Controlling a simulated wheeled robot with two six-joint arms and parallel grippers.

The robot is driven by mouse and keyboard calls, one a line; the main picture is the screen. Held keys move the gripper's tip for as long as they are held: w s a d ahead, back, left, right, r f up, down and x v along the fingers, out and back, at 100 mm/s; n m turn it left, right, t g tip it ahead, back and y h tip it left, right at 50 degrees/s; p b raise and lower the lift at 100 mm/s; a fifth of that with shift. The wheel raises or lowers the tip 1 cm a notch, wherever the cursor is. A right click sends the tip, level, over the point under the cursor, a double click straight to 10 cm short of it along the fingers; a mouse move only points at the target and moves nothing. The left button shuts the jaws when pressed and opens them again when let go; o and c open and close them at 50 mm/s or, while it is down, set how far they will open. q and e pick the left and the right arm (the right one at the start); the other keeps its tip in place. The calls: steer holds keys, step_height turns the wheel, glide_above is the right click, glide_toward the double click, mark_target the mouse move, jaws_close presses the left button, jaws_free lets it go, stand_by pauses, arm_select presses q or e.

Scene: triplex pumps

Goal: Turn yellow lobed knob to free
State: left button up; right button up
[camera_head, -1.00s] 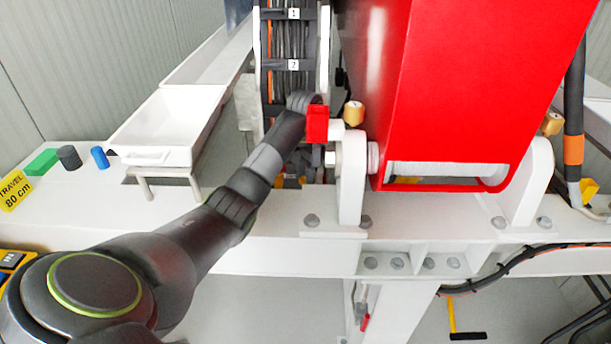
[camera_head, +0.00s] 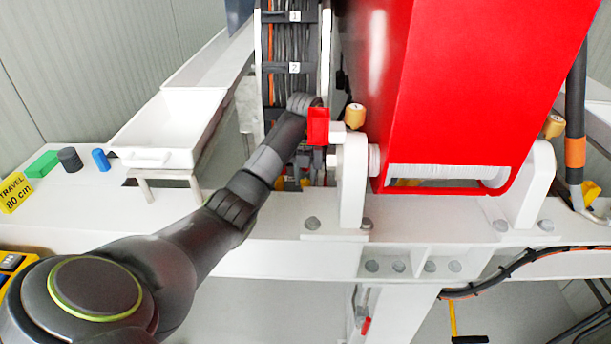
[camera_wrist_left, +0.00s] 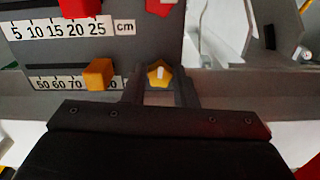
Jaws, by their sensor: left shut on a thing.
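The yellow lobed knob (camera_wrist_left: 159,75) with a pale bar on its face shows in the left wrist view, between the two fingers of my left gripper (camera_wrist_left: 160,88). The fingers are shut on it, one on each side. In the head view my left arm reaches to the red block beside the white bracket, and its gripper end (camera_head: 304,104) is mostly hidden there. The knob itself cannot be made out in the head view. My right gripper is not in view.
In the wrist view, a panel has a 5-to-25 cm scale (camera_wrist_left: 62,27) with a red slider (camera_wrist_left: 80,8), and a lower scale with an orange-yellow slider (camera_wrist_left: 98,74). In the head view, a large red beam (camera_head: 455,90) stands right of the arm. A white tray (camera_head: 158,125) is at left.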

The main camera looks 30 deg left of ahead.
mark_target(305, 180)
arm_select(q)
steer(key=shift+n, duration=0.5)
steer(key=o, duration=1)
steer(key=shift+r, duration=0.1)
step_height(305, 180, up, 17)
steer(key=p, duration=1.7)
